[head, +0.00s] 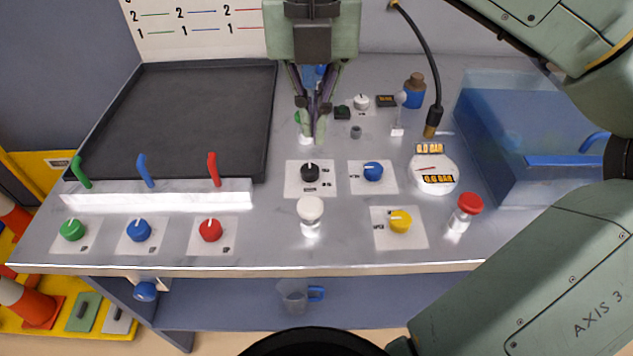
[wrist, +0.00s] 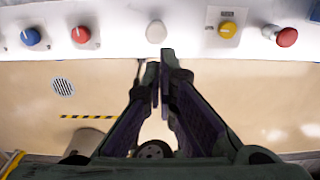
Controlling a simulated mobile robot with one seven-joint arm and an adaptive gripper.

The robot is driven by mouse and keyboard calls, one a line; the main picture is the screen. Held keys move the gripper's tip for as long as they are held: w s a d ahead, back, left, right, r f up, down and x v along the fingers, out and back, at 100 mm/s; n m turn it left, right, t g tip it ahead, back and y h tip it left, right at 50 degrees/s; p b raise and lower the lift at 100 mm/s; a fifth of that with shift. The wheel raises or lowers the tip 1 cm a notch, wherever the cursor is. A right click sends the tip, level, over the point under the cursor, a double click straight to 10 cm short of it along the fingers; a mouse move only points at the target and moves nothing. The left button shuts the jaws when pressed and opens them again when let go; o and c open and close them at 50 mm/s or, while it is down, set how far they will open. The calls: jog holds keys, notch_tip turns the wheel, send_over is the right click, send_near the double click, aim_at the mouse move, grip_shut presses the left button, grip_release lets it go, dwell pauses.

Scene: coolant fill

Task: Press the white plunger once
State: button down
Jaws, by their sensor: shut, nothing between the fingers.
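The white plunger (head: 310,210) stands upright near the front edge of the bench, with a round white cap. It also shows at the top middle of the wrist view (wrist: 156,31). My gripper (head: 313,138) is shut and empty. In the head view its fingertips appear above and behind the plunger in the picture, apart from it. In the wrist view my fingertips (wrist: 160,72) are just below and right of the white cap, with no visible contact. My fingers partly hide a small green item behind them.
A black dial (head: 310,172), a blue dial (head: 373,171) and a yellow dial (head: 400,221) sit around the plunger. A red-capped plunger (head: 468,205) stands right. A white manifold (head: 150,197) with coloured levers is left. A blue tank (head: 520,140) stands at right.

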aim_at(313, 205)
notch_tip(313, 205, down, 14)
jog(key=b, duration=0.7)
jog(key=shift+f+b, duration=0.1)
jog(key=shift+b, duration=0.2)
notch_tip(313, 205, down, 3)
jog(key=b, duration=0.3)
notch_tip(313, 205, up, 5)
jog(key=p, duration=0.3)
jog(key=shift+a+p, duration=0.1)
jog(key=shift+p, duration=0.3)
notch_tip(313, 205, up, 10)
jog(key=b, duration=0.2)
jog(key=shift+f, duration=0.25)
